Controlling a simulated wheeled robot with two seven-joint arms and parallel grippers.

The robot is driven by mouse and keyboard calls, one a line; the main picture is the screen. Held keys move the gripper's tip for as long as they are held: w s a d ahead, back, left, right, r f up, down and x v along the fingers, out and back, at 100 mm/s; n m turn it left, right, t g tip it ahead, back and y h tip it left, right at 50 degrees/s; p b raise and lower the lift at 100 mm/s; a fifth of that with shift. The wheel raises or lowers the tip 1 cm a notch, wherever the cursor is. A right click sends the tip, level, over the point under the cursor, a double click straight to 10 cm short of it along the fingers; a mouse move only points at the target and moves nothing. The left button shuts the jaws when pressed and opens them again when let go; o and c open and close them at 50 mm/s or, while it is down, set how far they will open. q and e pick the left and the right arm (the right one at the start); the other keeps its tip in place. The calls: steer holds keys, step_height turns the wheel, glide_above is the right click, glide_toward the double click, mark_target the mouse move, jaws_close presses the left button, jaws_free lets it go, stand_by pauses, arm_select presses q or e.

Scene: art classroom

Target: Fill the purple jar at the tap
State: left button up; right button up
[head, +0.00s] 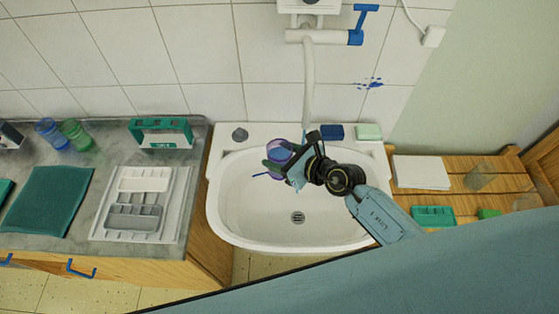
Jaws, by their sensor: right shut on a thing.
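The purple jar (277,149) is held over the back part of the white sink (232,205), left of the tap's spout. My right gripper (287,161) is shut on it, and its fingers hide part of the jar. The tap (308,80) is on the tiled wall, with a long pale spout hanging down and a blue lever (360,22) at its right. The jar is close to the spout's lower end in the picture; I cannot tell whether its mouth is under it. I cannot make out whether water runs or is in the jar. My left gripper is not in view.
Blue (50,132) and green (76,134) jars, a teal cloth (47,200), a green caddy (161,132) and a grey tray (133,217) are on the left counter. Paper (421,172) and clear jars are on the right. The basin around its drain (298,217) is empty.

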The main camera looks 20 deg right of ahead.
steer(key=shift+a, duration=0.1)
steer(key=shift+s+a+r+p, duration=0.1)
steer(key=shift+s+a+p, duration=0.05)
steer(key=shift+a+p, duration=0.25)
steer(key=shift+s+a+r+p, duration=0.15)
steer(key=shift+a+p, duration=0.1)
steer(key=shift+a, duration=0.2)
steer(key=a, duration=0.1)
steer(key=s+a+p, duration=0.1)
steer(key=a, duration=0.1)
steer(key=a+p, duration=0.1)
steer(key=shift+s+a+f, duration=0.25)
steer(key=shift+s+a, duration=0.1)
steer(key=shift+a, duration=0.05)
